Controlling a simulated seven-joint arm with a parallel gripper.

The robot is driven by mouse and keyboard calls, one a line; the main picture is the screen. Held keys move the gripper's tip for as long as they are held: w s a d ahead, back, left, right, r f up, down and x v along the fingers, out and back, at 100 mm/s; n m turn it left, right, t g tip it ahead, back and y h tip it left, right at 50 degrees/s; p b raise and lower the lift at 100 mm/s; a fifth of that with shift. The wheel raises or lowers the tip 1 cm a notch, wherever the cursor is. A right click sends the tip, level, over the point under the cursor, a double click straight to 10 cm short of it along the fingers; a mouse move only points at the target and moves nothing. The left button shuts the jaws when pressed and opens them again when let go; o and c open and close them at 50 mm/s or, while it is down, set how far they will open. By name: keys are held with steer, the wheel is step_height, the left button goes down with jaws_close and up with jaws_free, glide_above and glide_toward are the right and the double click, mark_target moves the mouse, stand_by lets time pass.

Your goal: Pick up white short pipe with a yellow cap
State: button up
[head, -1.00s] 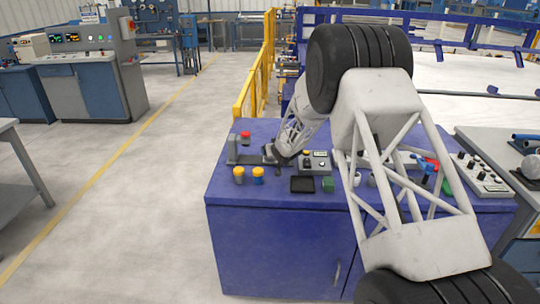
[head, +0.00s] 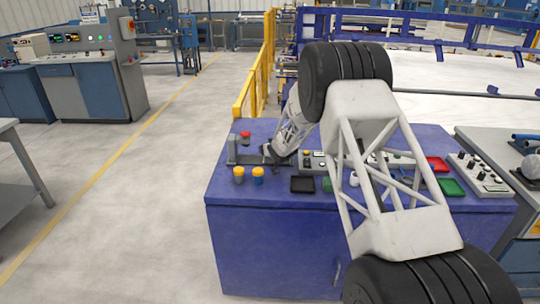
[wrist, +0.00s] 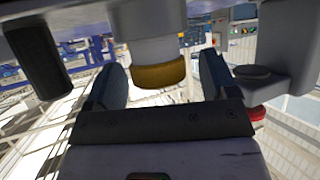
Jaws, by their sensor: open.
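In the wrist view a pale pipe with a yellow cap (wrist: 158,74) shows between the two fingers of my gripper (wrist: 162,82). The picture is turned over, so the capped end points down in it. My gripper is open, with a gap between each finger and the cap. In the head view my gripper (head: 271,153) is low over the left part of the blue table. I cannot make out this pipe there. A grey pipe with a yellow cap (head: 239,175) and a blue pipe with a yellow cap (head: 258,175) stand upright near the front left.
A grey stand (head: 232,150) and a red-topped device (head: 246,136) are just left of my gripper. The table's left edge is close.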

steer(key=c, duration=1)
steer(key=shift+r, duration=0.15)
steer(key=shift+r, duration=1.45)
steer(key=shift+s+r, duration=0.2)
steer(key=shift+r, duration=0.05)
steer(key=s+d, duration=0.1)
steer(key=s, duration=0.6)
steer(key=s+d+r, duration=0.1)
steer(key=s+d, duration=0.1)
steer(key=s, duration=0.6)
steer(key=shift+d+r, duration=0.2)
steer(key=shift+d, duration=0.1)
steer(key=shift+s, duration=0.1)
